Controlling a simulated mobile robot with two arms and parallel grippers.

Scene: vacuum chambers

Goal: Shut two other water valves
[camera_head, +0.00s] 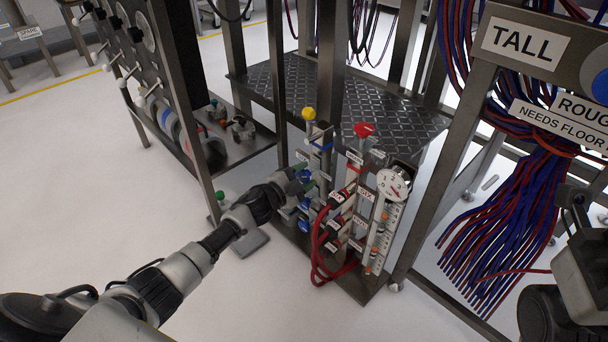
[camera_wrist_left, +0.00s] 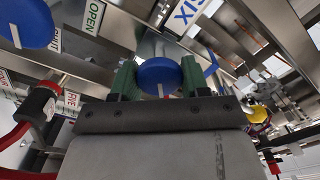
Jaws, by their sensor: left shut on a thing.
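A valve panel (camera_head: 345,240) stands on a low metal base in the middle of the head view. A yellow knob (camera_head: 309,114) and a red knob (camera_head: 363,130) top its two columns. Several blue knobs, one of them low down (camera_head: 304,226), sit on its left side. My left gripper (camera_head: 305,181) reaches this left side. In the left wrist view its green fingers are shut on a round blue valve knob (camera_wrist_left: 160,74). Another blue knob (camera_wrist_left: 28,22) shows at the upper left, near an OPEN label (camera_wrist_left: 92,16).
Red hoses (camera_head: 323,245) loop at the panel's front, beside a round gauge (camera_head: 393,184). A steel frame post (camera_head: 276,85) rises behind my left gripper. Blue and red cables (camera_head: 510,235) hang at the right. The floor at left is clear.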

